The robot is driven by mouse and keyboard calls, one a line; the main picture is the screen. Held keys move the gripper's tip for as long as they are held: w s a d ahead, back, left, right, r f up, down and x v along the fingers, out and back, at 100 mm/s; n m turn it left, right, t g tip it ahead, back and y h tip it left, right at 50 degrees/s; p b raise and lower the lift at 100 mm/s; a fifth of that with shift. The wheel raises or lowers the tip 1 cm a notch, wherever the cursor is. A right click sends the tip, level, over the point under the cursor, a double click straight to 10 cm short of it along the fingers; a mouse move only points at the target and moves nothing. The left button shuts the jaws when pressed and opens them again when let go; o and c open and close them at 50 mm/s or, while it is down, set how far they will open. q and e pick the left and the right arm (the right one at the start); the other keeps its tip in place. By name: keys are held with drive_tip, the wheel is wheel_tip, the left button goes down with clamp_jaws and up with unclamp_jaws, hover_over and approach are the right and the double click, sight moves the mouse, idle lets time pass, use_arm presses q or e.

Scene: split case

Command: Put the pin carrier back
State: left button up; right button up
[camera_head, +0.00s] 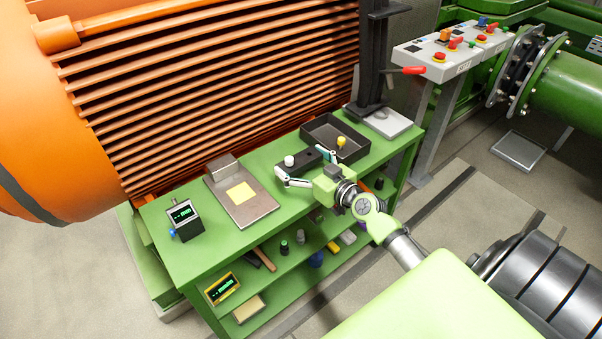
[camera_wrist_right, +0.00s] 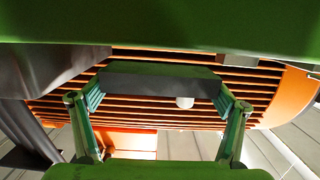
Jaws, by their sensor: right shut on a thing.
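My right gripper (camera_head: 306,167) is shut on a dark oblong block, which I take to be the pin carrier (camera_head: 309,161). The block also shows in the right wrist view (camera_wrist_right: 150,82), spanning between the two green-padded fingertips (camera_wrist_right: 160,98). A white round knob (camera_head: 289,160) shows at one end of the block. In the head view the carrier is over the green bench top, near the dark tray (camera_head: 318,124); I cannot tell whether it touches the bench. A yellow pin-like piece (camera_head: 341,142) shows in the tray. My left gripper is not in view.
A flat plate with a yellow square (camera_head: 262,207) and a small meter (camera_head: 184,219) stand left on the green bench (camera_head: 158,241). A black post on a pale base (camera_head: 390,122) stands right. The shelf below holds several items. The finned orange machine (camera_head: 215,80) rises behind.

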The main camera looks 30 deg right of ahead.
sight(301, 175)
drive_tip(key=f, duration=0.1)
drive_tip(key=f+b, duration=0.1)
drive_tip(key=f, duration=0.1)
drive_tip(key=shift+w+d+f, duration=0.15)
drive_tip(key=shift+d+f, duration=0.05)
drive_tip(key=shift+f+b, duration=0.15)
drive_tip(key=shift+b, duration=0.2)
drive_tip(key=o, duration=1.3)
